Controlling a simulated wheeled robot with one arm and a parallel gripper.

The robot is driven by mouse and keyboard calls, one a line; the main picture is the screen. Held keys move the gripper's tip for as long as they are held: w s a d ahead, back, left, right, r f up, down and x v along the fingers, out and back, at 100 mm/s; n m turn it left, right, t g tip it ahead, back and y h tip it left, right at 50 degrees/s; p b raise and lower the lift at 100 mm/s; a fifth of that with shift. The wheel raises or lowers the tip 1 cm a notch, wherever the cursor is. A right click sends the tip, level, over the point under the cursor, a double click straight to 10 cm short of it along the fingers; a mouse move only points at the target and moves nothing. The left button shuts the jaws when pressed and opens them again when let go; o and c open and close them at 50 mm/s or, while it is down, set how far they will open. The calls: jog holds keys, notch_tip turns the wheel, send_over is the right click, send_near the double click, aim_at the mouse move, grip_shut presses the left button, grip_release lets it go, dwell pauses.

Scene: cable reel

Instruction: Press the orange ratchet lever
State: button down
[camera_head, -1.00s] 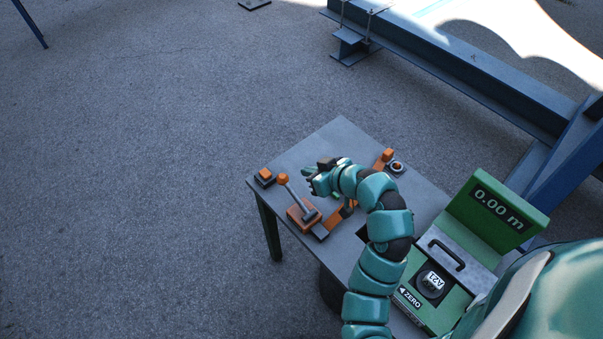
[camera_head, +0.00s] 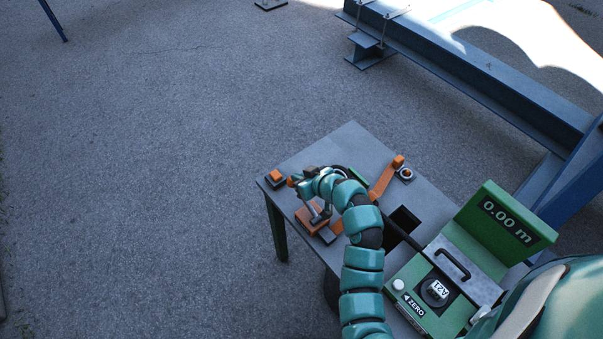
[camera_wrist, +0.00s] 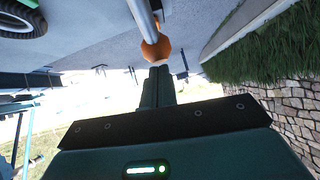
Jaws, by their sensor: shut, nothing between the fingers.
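The lever is a grey rod with an orange knob (camera_head: 291,182), rising from an orange block (camera_head: 309,222) on the table's left part. The knob is partly covered by my gripper in the head view. My gripper (camera_head: 299,178) is shut and empty, up beside the knob. In the wrist view, my shut fingers (camera_wrist: 158,86) point at the orange knob (camera_wrist: 156,49), which sits right at their tips. I cannot tell whether they touch. The grey rod (camera_wrist: 142,16) runs from the knob to the top edge.
A long orange bar (camera_head: 384,181) lies across the grey table (camera_head: 345,145), near a round grey part (camera_head: 406,173). A small orange button (camera_head: 276,175) is at the left corner. A square opening (camera_head: 402,220) and a green meter reading 0.00 m (camera_head: 507,217) are right of my arm.

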jog(key=shift+f, duration=0.1)
dwell(0.3)
jog(key=shift+w+a+f+g+h+b, duration=0.3)
jog(key=shift+w+a+f+g+b, duration=0.1)
jog(key=shift+f+g+b, duration=0.1)
jog(key=f+b, duration=0.1)
jog(key=b, duration=0.1)
jog(key=w+f+g+b, duration=0.1)
jog(key=shift+a+f+h, duration=0.35)
jog(key=shift+h, duration=0.05)
jog(key=b+x, duration=0.2)
jog(key=b, duration=0.1)
jog(key=shift+d, duration=0.15)
jog(key=shift+w+r, duration=0.2)
jog(key=shift+r, duration=0.35)
jog(key=s+d+r, duration=0.3)
jog(key=r, duration=0.8)
jog(key=shift+s+d+r, duration=0.15)
jog(key=shift+d+r, duration=0.05)
jog(key=shift+d, duration=0.15)
